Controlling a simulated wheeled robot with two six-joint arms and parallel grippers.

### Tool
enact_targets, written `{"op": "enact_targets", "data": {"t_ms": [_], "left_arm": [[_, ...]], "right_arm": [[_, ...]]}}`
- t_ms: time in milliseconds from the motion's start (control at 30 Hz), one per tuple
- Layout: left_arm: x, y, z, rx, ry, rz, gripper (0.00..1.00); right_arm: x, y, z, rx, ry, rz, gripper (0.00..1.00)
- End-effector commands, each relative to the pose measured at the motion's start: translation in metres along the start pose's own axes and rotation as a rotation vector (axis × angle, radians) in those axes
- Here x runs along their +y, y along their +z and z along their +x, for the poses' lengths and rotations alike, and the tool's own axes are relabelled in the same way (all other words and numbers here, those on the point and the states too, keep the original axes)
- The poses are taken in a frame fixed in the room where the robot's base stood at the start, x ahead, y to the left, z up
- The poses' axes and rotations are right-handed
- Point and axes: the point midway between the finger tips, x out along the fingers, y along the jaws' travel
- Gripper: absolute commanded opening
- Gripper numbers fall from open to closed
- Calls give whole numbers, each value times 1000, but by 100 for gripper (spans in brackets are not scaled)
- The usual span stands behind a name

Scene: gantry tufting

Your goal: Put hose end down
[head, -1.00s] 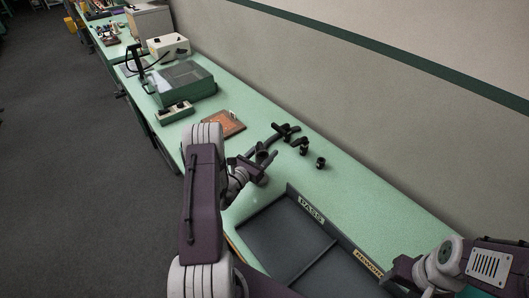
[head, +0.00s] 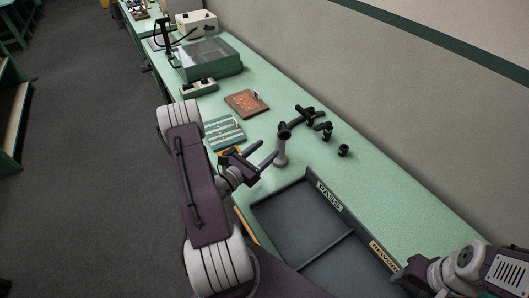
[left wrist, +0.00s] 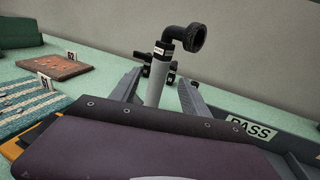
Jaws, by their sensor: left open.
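The hose end is a pale grey tube with a black elbow on top (head: 282,147). It stands upright on the green bench, and it also shows in the left wrist view (left wrist: 154,89). My left gripper (head: 265,156) is open just in front of it. In the left wrist view the fingers (left wrist: 158,78) lie to either side of the tube with gaps showing; I cannot tell how deep the tube sits between them. Its foot is hidden there by the gripper body. My right arm is at the lower right; its jaws cannot be made out.
Black fittings (head: 318,120) and a small black cylinder (head: 343,150) stand behind. A dark tray (head: 258,207) labelled PASS and REWORK lies nearer. A striped blue-green board (head: 225,132) and an orange-brown board (head: 246,103) lie left. The bench's right rear is clear.

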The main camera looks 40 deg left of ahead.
Motion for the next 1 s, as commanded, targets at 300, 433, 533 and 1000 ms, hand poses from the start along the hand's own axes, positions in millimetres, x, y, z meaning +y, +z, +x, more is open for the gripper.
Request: {"op": "enact_targets", "data": {"t_ms": [300,433,533,1000], "left_arm": [[-200,25,-19,117,-846,204,54],[-272,-5,-132,266,-1563,701,54],[-239,-28,-173,310,-1909,1240,54],[-181,-10,-117,124,-2028,2266,54]], "right_arm": [[0,0,0,0,0,0,54],[0,0,0,0,0,0,54],[0,0,0,0,0,0,54],[0,0,0,0,0,0,54]]}}
